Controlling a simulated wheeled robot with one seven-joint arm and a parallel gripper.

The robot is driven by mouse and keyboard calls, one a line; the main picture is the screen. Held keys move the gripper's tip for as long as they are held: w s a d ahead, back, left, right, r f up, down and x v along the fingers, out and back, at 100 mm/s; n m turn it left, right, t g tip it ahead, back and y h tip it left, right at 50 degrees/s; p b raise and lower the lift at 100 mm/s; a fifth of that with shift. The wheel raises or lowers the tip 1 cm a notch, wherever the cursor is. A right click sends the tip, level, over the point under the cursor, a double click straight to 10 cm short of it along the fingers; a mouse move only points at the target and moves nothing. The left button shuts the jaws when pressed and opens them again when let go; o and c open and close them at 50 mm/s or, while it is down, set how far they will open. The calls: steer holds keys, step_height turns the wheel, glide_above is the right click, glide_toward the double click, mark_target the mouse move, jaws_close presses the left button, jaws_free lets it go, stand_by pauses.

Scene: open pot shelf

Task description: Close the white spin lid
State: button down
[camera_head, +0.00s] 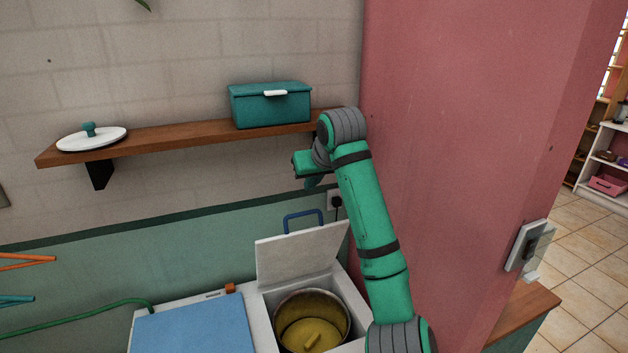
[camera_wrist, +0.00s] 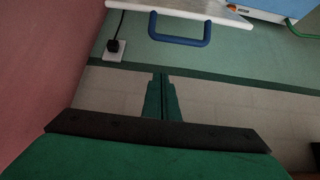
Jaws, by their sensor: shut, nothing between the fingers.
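The white lid (camera_head: 296,254) stands raised at the back of a white-rimmed opening, tilted up on its hinge side. A blue handle (camera_head: 303,218) sticks up from its top edge. In the wrist view, the blue handle (camera_wrist: 181,40) hangs from the lid's edge (camera_wrist: 190,9) at the top of the picture. My gripper (camera_head: 312,184) is above the lid and handle, just under the shelf's right end. In the wrist view, my gripper (camera_wrist: 161,80) shows its two green fingers together, empty and apart from the handle.
A wooden shelf (camera_head: 190,134) holds a teal box (camera_head: 272,107) and a white plate-like lid (camera_head: 92,139). A pink wall (camera_head: 440,170) stands close on the right. A blue panel (camera_head: 195,328) lies left.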

steer(key=shift+a+f, duration=0.25)
steer(key=shift+f, duration=0.75)
steer(key=shift+a+f, duration=0.2)
steer(key=shift+f, duration=0.85)
steer(key=shift+a+f, duration=0.25)
steer(key=shift+f, duration=0.75)
steer(key=shift+a, duration=0.1)
